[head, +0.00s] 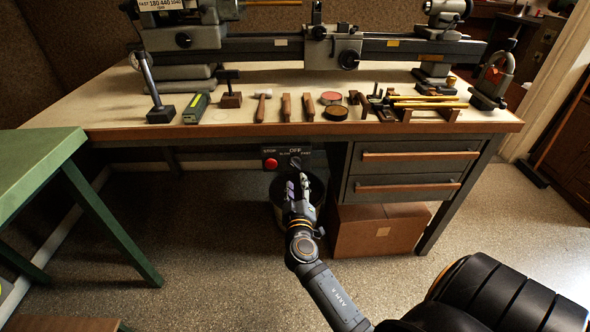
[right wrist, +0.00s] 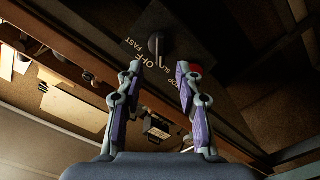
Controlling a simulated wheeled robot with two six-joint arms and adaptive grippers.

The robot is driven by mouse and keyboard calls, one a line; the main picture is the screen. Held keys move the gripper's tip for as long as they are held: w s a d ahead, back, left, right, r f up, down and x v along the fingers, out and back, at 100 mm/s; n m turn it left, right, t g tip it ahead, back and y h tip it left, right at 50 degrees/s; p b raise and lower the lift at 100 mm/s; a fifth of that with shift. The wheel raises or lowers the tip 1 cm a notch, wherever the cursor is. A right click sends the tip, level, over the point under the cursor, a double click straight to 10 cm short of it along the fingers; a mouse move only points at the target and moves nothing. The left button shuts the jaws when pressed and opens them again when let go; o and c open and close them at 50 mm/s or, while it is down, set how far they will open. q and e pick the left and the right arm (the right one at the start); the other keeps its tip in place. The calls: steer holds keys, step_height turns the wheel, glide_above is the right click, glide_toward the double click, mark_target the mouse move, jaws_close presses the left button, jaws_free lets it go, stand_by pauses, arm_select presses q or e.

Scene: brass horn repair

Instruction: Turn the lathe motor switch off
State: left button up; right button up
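The lathe motor switch (head: 295,161) is a small dark knob on a dark panel under the bench's front edge. OFF is printed above it, with smaller words to either side. In the right wrist view the switch (right wrist: 156,43) shows near the words FAST, OFF and SLOW; I cannot tell for sure which word it points to. A red STOP button (head: 271,163) is left of it. My right gripper (head: 298,180) is just below and in front of the switch. In the right wrist view its fingers (right wrist: 158,68) are apart with nothing between them. My left gripper is out of view.
The lathe (head: 385,48) stands on the bench (head: 110,112), with hand tools along the front. Drawers (head: 415,165) are right of the panel, above a cardboard box (head: 380,230). A dark bin (head: 279,191) is below the switch. A green table (head: 40,165) stands left.

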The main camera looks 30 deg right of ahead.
mark_target(296, 168)
steer(key=x, duration=0.7)
steer(key=shift+w+d+f, duration=0.1)
steer(key=shift+w+d, duration=0.05)
steer(key=shift+w, duration=0.2)
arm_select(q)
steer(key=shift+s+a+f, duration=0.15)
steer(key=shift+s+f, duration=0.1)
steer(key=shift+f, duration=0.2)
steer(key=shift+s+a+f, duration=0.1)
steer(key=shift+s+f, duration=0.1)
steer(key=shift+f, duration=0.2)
arm_select(e)
steer(key=shift+c, duration=0.4)
jaws_close()
